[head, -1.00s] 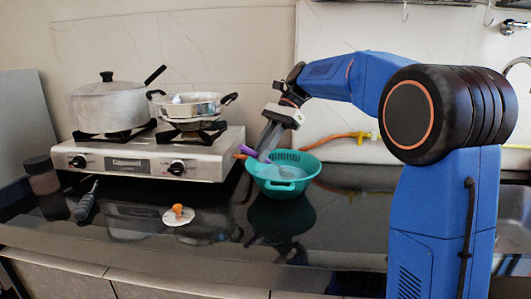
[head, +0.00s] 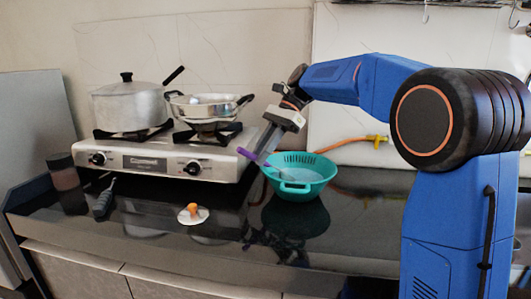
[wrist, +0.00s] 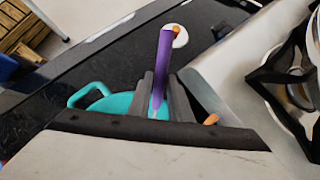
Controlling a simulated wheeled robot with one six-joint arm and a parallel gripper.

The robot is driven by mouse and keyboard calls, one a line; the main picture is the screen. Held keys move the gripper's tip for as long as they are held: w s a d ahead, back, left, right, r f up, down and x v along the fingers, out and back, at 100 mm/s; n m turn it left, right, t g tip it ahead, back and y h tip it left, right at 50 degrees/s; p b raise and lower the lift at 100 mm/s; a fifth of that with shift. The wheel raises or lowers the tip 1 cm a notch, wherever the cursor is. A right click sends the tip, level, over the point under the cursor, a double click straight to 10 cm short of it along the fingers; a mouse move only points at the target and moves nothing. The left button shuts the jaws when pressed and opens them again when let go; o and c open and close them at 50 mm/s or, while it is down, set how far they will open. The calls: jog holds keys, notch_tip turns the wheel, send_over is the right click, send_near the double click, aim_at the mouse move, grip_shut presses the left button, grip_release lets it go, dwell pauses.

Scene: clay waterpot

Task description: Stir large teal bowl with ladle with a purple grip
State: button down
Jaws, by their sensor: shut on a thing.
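The large teal bowl (head: 310,188) stands on the dark counter right of the stove, with slots along its rim. It also shows partly behind my fingers in the wrist view (wrist: 88,92). My gripper (head: 262,156) is above the bowl's left rim, pointing down and left. Its dark fingers (wrist: 160,95) are shut on the ladle's purple grip (wrist: 163,62), whose upper end sticks out past them. The grip (head: 246,153) juts out left of the fingers in the head view.
A stove (head: 150,160) at the left carries a lidded pot (head: 128,108) and a shallow pan (head: 205,107). A white disc with an orange knob (head: 193,213) lies on the counter in front. A dark jar (head: 67,184) stands far left. An orange hose (head: 345,141) runs behind the bowl.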

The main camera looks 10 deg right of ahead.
jog(key=shift+s+a, duration=0.5)
jog(key=shift+s, duration=0.1)
jog(key=shift+s+d, duration=0.25)
jog(key=shift+d, duration=0.65)
jog(key=shift+s+d, duration=0.25)
jog(key=shift+d, duration=0.6)
jog(key=shift+s+a+r+t+h, duration=0.3)
jog(key=shift+a+r+t+h, duration=0.35)
jog(key=shift+h, duration=0.5)
jog(key=shift+s+a+r+t+h, duration=0.3)
jog(key=shift+a+r+t+h, duration=0.35)
jog(key=shift+h, duration=0.55)
jog(key=shift+s+a+r+t+h, duration=0.3)
jog(key=shift+a+r+t+h, duration=0.35)
jog(key=shift+h, duration=0.5)
jog(key=shift+d+r, duration=0.1)
